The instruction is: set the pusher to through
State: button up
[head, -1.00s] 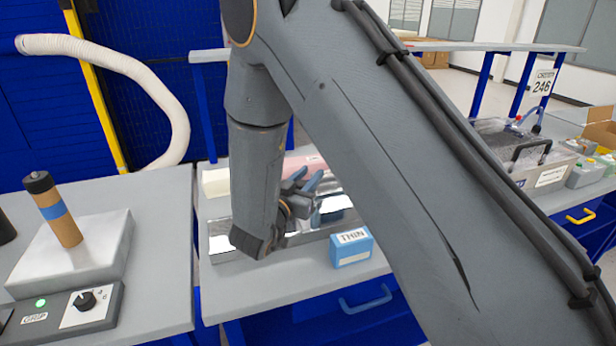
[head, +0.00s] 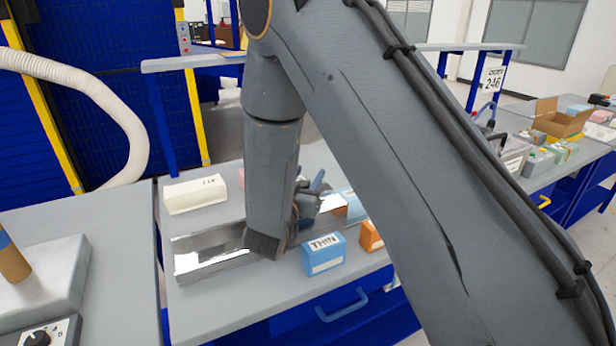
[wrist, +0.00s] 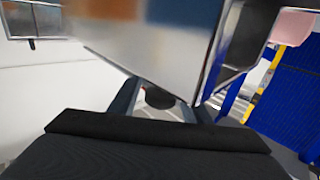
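No part is clearly identifiable as the pusher. A shiny metal channel (head: 208,252) lies on the bench, partly hidden behind my arm. My gripper (head: 316,190) is above its right part, with its fingers spread. In the wrist view, the two fingers of my gripper (wrist: 163,108) stand apart. A dark round piece (wrist: 159,97) shows in the gap between them; I cannot tell whether it is touched. A large reflective metal surface (wrist: 165,55) fills the space just beyond the fingertips.
A blue box marked THIN (head: 323,255) and an orange box (head: 370,237) stand at the bench front. A white block (head: 195,195) lies behind the channel. A control box with a knob (head: 38,338) is at lower left. Cartons (head: 560,118) stand far right.

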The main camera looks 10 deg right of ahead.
jog(key=shift+s, duration=0.1)
jog(key=shift+b+v, duration=1.2)
jog(key=shift+v, duration=2.65)
